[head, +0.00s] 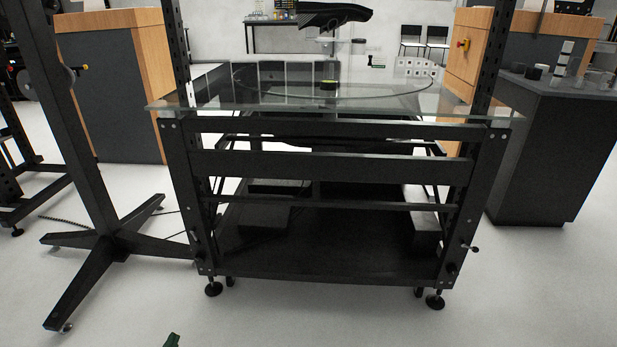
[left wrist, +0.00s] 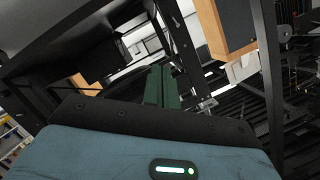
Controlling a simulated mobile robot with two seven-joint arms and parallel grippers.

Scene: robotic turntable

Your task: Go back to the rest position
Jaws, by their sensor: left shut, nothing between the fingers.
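My left gripper (head: 172,340) shows only as a small dark green tip at the bottom edge of the head view. In the left wrist view its two green fingers (left wrist: 161,88) are together, with nothing between them. The gripper is low in front of the turntable frame, apart from it. My right gripper is in neither view.
A black stand (head: 110,235) with spread feet is at left. A dark cabinet (head: 545,150) is at right. The pale floor in front is clear.

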